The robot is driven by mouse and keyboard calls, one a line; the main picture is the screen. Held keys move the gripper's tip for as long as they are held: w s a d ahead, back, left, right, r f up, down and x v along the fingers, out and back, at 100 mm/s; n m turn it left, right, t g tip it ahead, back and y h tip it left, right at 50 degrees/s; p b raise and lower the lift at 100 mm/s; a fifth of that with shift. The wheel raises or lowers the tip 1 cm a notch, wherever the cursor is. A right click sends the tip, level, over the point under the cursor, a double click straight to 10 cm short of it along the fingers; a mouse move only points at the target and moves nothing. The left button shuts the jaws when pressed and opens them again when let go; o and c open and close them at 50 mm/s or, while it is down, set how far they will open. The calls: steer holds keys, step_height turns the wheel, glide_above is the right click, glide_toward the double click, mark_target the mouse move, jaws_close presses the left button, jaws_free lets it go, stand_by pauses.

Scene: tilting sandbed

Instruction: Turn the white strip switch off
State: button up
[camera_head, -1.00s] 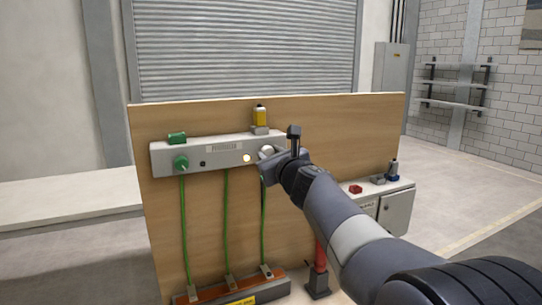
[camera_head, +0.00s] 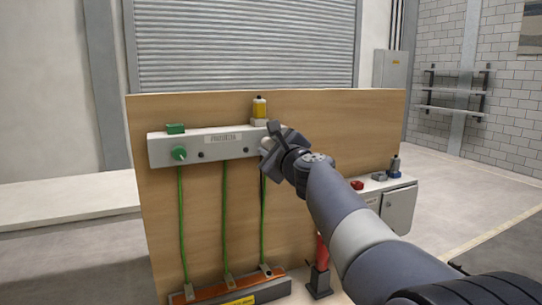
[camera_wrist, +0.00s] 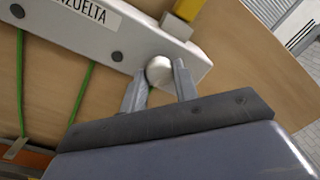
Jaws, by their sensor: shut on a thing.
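A pale grey strip (camera_head: 215,151) is mounted along the upper part of the wooden panel. A round white knob (camera_wrist: 159,70) sits near its right end. My gripper (camera_wrist: 162,82) is shut on this knob, one finger on each side. In the head view, my gripper (camera_head: 268,150) covers most of the knob and is tilted. A green knob (camera_head: 179,153) is at the strip's left end. Dark round spots show on the strip's face, one of them also in the wrist view (camera_wrist: 117,56).
Green cables (camera_head: 225,220) run down from the strip to an orange-topped bar (camera_head: 228,291) at the panel's foot. A yellow-topped fitting (camera_head: 260,109) and a green block (camera_head: 175,128) stand on the strip. A grey box (camera_head: 397,207) and a red post (camera_head: 321,262) are at the right.

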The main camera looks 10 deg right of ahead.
steer(key=n+b, duration=0.3)
steer(key=n, duration=0.2)
steer(key=shift+f+n, duration=0.1)
steer(key=shift+n, duration=0.2)
stand_by(0.4)
steer(key=o, duration=1)
steer(key=shift+c, duration=0.2)
steer(key=shift+b, duration=0.3)
steer(key=s+d+b, duration=0.2)
steer(key=s, duration=0.8)
steer(key=shift+s+f, duration=0.15)
steer(key=shift+s, duration=0.2)
